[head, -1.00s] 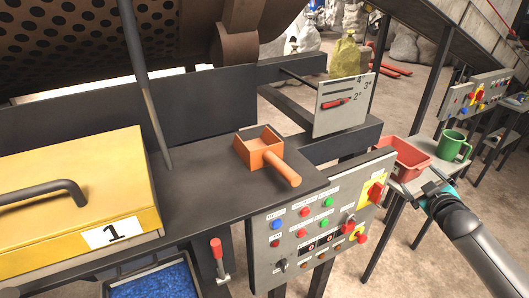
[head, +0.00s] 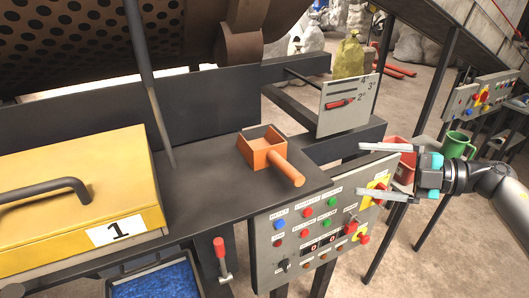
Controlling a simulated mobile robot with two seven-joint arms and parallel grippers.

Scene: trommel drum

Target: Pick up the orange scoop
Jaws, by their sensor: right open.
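The orange scoop (head: 262,150) is a square open box with a round handle. It sits on the dark shelf (head: 208,190) of the machine, and its handle (head: 286,169) points toward the lower right, near the shelf's front edge. My right gripper (head: 372,170) is open and empty, to the right of the scoop and apart from it. Its two fingers point left toward the scoop, in front of the control panel's right end. My left gripper is not in view.
A control panel (head: 292,228) with buttons hangs below the shelf's right edge. A yellow lid (head: 75,195) marked 1 stands at left. A red lever (head: 220,250) and a blue-filled tray (head: 160,284) are below.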

